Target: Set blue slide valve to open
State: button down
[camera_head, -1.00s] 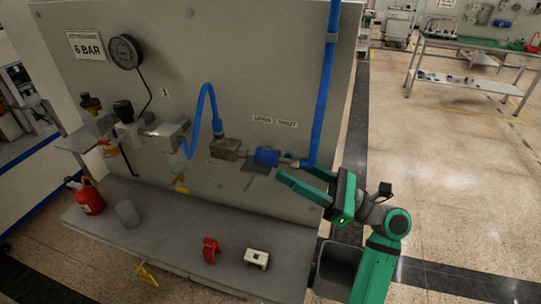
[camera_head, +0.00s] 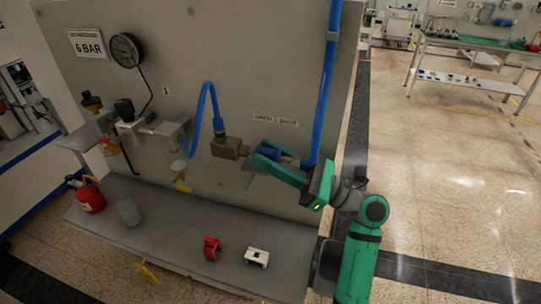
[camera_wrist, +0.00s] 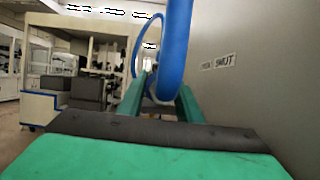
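The blue slide valve (camera_head: 268,152) sits in line on the panel, between a brown-grey block (camera_head: 230,148) on its left and the fitting by the vertical blue pipe. The panel carries the labels OPEN (camera_head: 263,118) and, to its right, SHUT (camera_head: 288,122). My gripper (camera_head: 262,156) is at the valve, its green fingers on either side of the blue sleeve and partly hiding it. The fingers look apart; contact with the sleeve cannot be made out. In the wrist view my gripper (camera_wrist: 162,92) has its fingers apart, with the valve mostly hidden behind a blue hose.
The vertical blue pipe (camera_head: 323,85) runs close to my gripper. A curved blue hose (camera_head: 200,105) rises left of the valve. Below, the shelf (camera_head: 165,215) holds a red clip (camera_head: 211,247), a white block (camera_head: 257,257), a clear cup (camera_head: 128,212) and a red bottle (camera_head: 90,196).

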jog(key=shift+w+a, duration=0.15)
jog(key=shift+a, duration=0.35)
jog(key=c, duration=1.4)
grip_release()
jog(key=shift+a, duration=0.15)
jog(key=shift+c, duration=0.2)
jog(key=v, duration=1.1)
jog(key=shift+w, duration=0.1)
